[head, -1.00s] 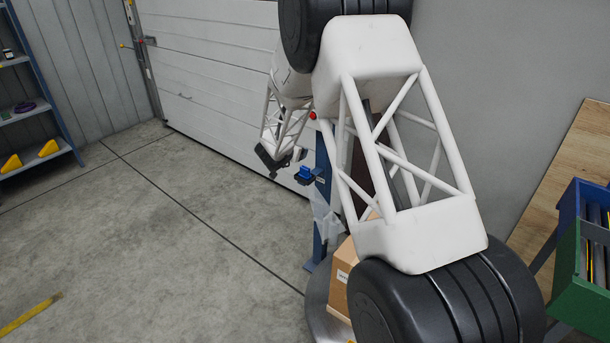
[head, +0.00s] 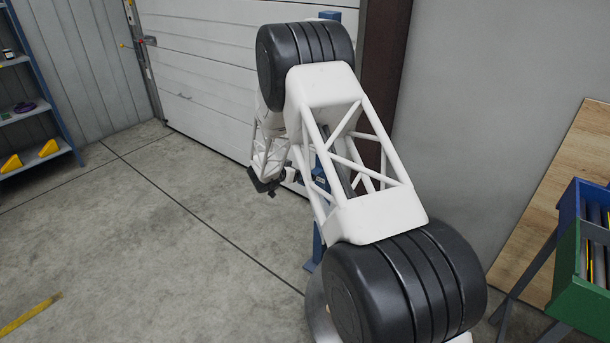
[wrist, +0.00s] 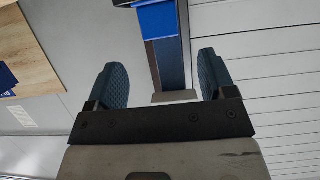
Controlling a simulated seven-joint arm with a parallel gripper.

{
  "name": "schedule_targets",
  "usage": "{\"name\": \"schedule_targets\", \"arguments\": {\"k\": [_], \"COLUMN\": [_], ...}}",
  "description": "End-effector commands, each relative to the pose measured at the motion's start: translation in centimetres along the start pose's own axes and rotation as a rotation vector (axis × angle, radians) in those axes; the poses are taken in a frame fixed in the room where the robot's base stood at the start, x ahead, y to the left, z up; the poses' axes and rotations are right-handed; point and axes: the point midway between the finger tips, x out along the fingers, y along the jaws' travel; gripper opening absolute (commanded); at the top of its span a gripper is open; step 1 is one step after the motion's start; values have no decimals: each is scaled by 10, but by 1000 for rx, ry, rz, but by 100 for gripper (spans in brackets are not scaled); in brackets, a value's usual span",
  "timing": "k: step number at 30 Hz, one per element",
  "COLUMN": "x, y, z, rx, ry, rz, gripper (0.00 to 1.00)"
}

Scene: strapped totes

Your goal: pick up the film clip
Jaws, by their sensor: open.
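I cannot make out a film clip for certain in any view. In the wrist view a bright blue piece (wrist: 158,22) shows at the top, on a dark blue post (wrist: 172,70); I cannot tell what it is. My gripper (wrist: 162,62) is open, with its two dark ridged fingers wide apart and nothing between them. In the head view my gripper (head: 268,186) is small and dark, hanging left of the blue post (head: 320,175), which my arm partly covers.
A green and blue bin (head: 580,265) with thin items stands at the right by a wooden board (head: 560,190). A blue shelf (head: 40,115) with yellow wedges (head: 48,148) is at the far left. A white shutter door (head: 200,75) is behind.

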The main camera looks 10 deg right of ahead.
Motion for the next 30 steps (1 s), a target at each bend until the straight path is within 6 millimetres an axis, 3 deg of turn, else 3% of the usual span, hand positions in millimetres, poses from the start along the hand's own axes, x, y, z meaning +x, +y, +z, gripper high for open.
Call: {"name": "schedule_targets", "arguments": {"k": [9,23,30], "x": [22,27,45], "y": [0,0,0], "z": [1,0,3], "rx": [1,0,-1], "ry": [-1,-1,-1], "rz": [0,0,1], "gripper": [77,77,77]}}
